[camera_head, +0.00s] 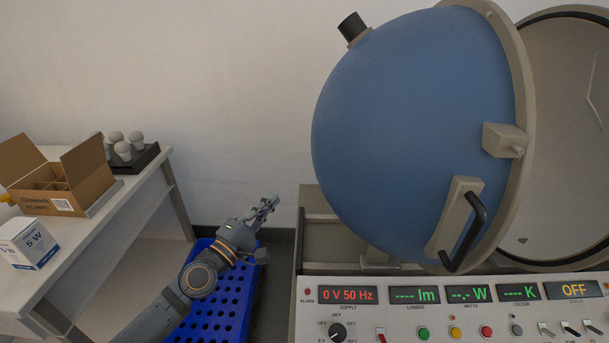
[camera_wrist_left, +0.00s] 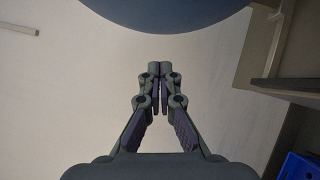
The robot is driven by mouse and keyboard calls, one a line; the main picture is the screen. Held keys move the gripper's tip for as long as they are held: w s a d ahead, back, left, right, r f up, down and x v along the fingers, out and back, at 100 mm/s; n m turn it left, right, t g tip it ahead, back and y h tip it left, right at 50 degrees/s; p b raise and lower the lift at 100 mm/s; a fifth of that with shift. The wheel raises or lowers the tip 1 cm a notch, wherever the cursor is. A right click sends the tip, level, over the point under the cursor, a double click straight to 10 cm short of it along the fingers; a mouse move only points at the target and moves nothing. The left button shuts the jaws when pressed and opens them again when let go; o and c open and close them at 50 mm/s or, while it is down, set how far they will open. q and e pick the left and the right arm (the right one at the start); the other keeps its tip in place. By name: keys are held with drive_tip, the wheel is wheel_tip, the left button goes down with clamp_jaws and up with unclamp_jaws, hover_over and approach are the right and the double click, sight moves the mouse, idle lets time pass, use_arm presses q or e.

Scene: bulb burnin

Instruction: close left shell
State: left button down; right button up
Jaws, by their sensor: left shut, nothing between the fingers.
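The left shell (camera_head: 415,120) is a large blue hemisphere with a pale rim, a black knob on top and a black handle (camera_head: 468,232) on a pale plate. It stands swung open, apart from the right-hand shell (camera_head: 575,130), whose pale inside shows. My left gripper (camera_head: 268,205) is shut and empty, left of the blue shell and above the blue crate, not touching the shell. In the left wrist view its fingertips (camera_wrist_left: 160,68) meet, and the shell's dark curve (camera_wrist_left: 165,18) fills the top edge. My right gripper is not in view.
A control panel (camera_head: 385,325) with displays, buttons and switches runs below the shells. A blue perforated crate (camera_head: 225,310) lies under my left arm. A white table (camera_head: 110,220) at left holds an open carton (camera_head: 60,190), a 5 W box (camera_head: 28,243) and several bulbs (camera_head: 123,150) on a black tray.

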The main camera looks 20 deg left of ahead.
use_arm(q)
drive_tip(key=w+d+r+p, duration=0.2)
drive_tip(key=w+d+p, duration=0.3)
drive_tip(key=w, duration=0.4)
drive_tip(key=shift+w+d+r+p, duration=0.35)
drive_tip(key=shift+d+r, duration=0.05)
drive_tip(key=shift+d, duration=0.1)
